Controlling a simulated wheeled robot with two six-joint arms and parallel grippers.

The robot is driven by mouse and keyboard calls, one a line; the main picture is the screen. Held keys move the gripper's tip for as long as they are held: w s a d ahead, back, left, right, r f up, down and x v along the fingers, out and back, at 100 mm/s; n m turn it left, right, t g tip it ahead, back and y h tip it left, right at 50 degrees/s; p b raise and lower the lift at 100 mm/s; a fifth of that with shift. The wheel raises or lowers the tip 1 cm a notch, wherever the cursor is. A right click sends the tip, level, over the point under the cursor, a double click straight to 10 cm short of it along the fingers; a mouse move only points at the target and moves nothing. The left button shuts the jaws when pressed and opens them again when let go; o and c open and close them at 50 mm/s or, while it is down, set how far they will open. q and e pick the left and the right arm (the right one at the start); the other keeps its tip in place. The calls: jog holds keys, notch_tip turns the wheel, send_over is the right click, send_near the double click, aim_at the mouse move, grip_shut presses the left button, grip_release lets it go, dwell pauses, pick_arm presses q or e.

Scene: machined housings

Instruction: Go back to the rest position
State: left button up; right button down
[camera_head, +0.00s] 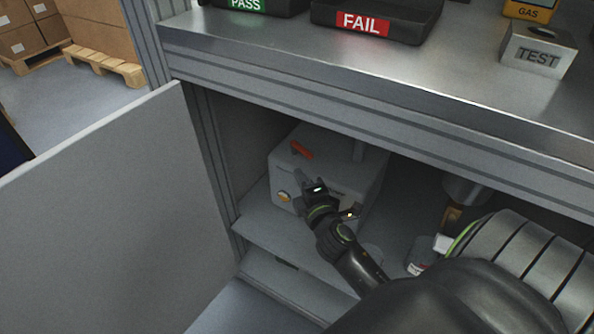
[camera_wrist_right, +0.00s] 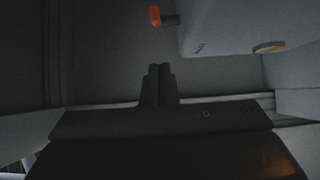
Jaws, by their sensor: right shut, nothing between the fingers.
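My right arm reaches from the lower right of the head view into the open cabinet under the bench. My right gripper (camera_head: 303,178) is in front of a light grey box-shaped unit (camera_head: 335,150) on the shelf. In the right wrist view the gripper's fingers (camera_wrist_right: 158,72) are together with nothing between them. The unit (camera_wrist_right: 235,25) also shows there at the upper right, with its orange-tipped lever (camera_wrist_right: 155,16) beyond the fingers. In the head view the orange lever (camera_head: 301,149) sits near the unit's top left. The left gripper is not in view.
The open cabinet door (camera_head: 110,210) stands at the left. The bench edge (camera_head: 380,110) runs above my right arm. A FAIL tray (camera_head: 375,22) and a TEST block (camera_head: 538,50) stand on top. Cans (camera_head: 418,262) stand on the shelf near my arm.

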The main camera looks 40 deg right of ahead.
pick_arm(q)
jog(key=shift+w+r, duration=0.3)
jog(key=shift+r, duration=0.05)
pick_arm(e)
jog(key=v, duration=0.6)
jog(key=shift+s, duration=0.2)
